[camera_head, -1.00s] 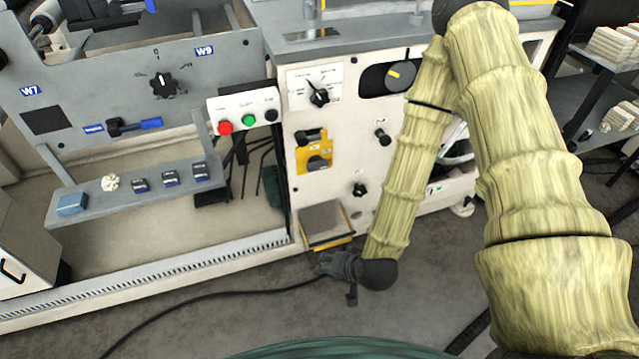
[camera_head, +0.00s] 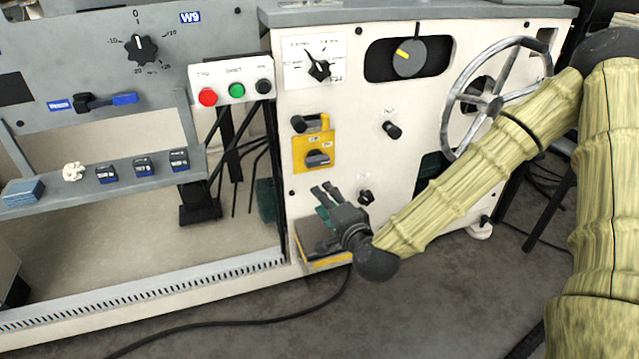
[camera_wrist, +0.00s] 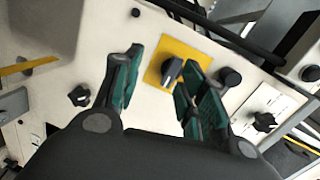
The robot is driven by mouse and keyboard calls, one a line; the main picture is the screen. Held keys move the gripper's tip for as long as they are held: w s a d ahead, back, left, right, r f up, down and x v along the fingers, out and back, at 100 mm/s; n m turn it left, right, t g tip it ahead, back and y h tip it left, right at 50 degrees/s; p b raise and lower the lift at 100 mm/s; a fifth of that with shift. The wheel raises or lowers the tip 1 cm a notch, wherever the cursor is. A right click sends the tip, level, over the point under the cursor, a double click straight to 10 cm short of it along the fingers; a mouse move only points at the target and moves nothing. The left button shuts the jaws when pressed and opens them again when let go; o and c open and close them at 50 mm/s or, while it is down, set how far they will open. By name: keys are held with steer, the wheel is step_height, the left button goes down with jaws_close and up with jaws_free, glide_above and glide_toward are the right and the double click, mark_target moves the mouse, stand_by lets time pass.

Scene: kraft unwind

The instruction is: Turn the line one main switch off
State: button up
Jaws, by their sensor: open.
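The main switch appears to be the black rotary knob (camera_head: 318,158) on a yellow plate (camera_head: 299,160) on the white cabinet front. Its small labels are too blurred to read. My gripper (camera_head: 326,198) is open and empty, below the yellow plate and apart from it, with its fingers pointing up toward the cabinet. In the wrist view, the knob (camera_wrist: 172,70) and the yellow plate (camera_wrist: 184,48) show between and beyond the two green-padded fingers (camera_wrist: 158,82). The right finger covers part of the plate.
Above the plate are a selector (camera_head: 319,68) and a dial (camera_head: 408,57). Nearby are a black knob (camera_head: 391,130), a lower knob (camera_head: 365,196), and a button box (camera_head: 236,90) at left. A handwheel (camera_head: 490,103) stands right. A ledge (camera_head: 327,260) juts out below my gripper.

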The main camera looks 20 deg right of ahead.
mark_target(319, 164)
steer(key=w+b, duration=0.2)
steer(key=w, duration=0.1)
steer(key=w+d+r+m+t+b, duration=0.1)
steer(key=w+b, duration=0.1)
steer(key=w, duration=0.2)
steer(key=w+d+m+h+b, duration=0.1)
steer(key=w+b, duration=0.1)
steer(key=w, duration=0.1)
steer(key=shift+w+d+r+t+b, duration=0.1)
steer(key=shift+w+r+t+b, duration=0.2)
steer(key=shift+r+t, duration=0.1)
steer(key=shift+w+r, duration=0.1)
steer(key=shift+w, duration=0.75)
jaws_close()
